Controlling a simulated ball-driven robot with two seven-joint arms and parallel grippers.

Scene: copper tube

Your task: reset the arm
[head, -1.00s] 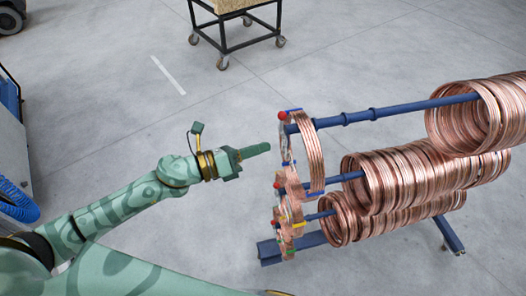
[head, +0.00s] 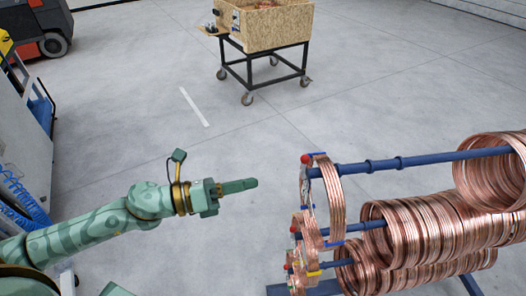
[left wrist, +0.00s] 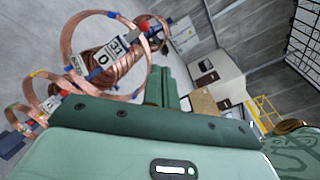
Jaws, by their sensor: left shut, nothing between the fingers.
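My left arm comes in from the left in the head view. Its green gripper (head: 238,186) is shut and empty, pointing right in open air. The gripper stands apart from the copper tube coils, a short way left of the nearest coil. A thin copper coil (head: 334,196) hangs at the red-tipped end of the rack's top blue bar (head: 399,162). In the left wrist view the shut fingers (left wrist: 172,86) show in the middle, with copper coils (left wrist: 110,62) and a numbered tag (left wrist: 112,47) to their left. My right gripper is not in view.
Larger copper coils (head: 430,226) fill the rack's lower bars at the right. A wooden crate (head: 268,26) on a black wheeled frame stands at the back. A cabinet with a blue hose (head: 22,197) is at the left. The floor between is clear.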

